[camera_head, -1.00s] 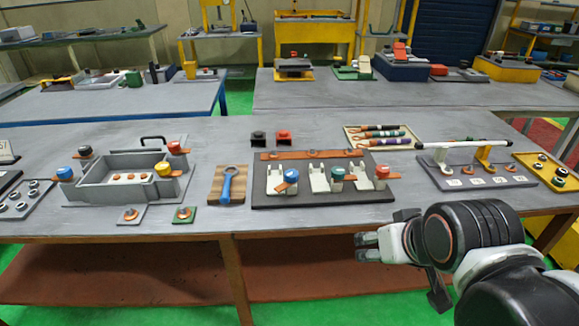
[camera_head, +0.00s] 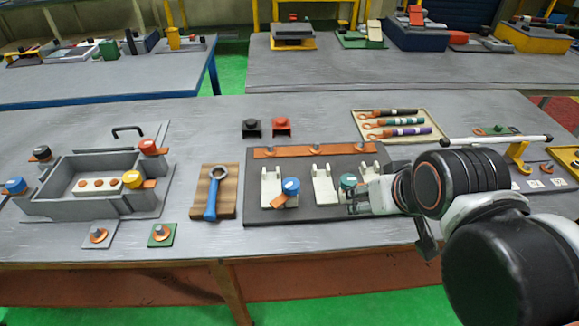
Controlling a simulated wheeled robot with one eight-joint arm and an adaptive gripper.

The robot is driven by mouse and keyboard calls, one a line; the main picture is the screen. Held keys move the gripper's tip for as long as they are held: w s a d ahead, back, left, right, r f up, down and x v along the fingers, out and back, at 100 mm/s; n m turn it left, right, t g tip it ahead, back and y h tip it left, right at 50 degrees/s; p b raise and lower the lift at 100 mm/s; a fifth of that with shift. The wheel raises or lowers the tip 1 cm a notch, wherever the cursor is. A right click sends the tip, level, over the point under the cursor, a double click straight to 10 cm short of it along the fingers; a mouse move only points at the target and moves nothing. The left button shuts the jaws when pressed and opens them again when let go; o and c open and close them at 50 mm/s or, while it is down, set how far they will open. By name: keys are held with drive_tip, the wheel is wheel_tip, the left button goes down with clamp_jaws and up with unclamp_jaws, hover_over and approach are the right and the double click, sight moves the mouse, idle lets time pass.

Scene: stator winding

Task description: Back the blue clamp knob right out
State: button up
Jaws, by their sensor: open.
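A blue clamp knob (camera_head: 290,186) sits on the left white clamp of the dark board (camera_head: 310,214), with a copper strip beside it. A green clamp knob (camera_head: 348,181) is on the middle clamp. My gripper (camera_head: 354,202) is open and empty at the board's right part, close to the green knob and right of the blue one, apart from the blue one. My arm hides the right clamp and its red knob. Another blue knob (camera_head: 15,185) is at the left corner of the grey box (camera_head: 105,204).
A blue wrench (camera_head: 212,196) lies on a wooden block left of the board. Black (camera_head: 251,128) and red (camera_head: 282,127) blocks stand behind it. A tray (camera_head: 434,148) of coloured-handled tools lies at the back right.

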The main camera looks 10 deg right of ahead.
drive_tip(key=w+a+r+m+g+p, duration=0.3)
drive_tip(key=w+a+r+m+p, duration=0.15)
drive_tip(key=w+r+p, duration=0.35)
drive_tip(key=m+g+p, duration=0.4)
drive_tip(key=m+p, duration=0.2)
drive_tip(key=p, duration=0.4)
hover_over(291, 183)
wheel_tip(291, 183, down, 2)
wheel_tip(291, 183, down, 13)
drive_tip(key=b, duration=0.9)
drive_tip(key=shift+f, duration=0.2)
drive_tip(key=c, duration=1.1)
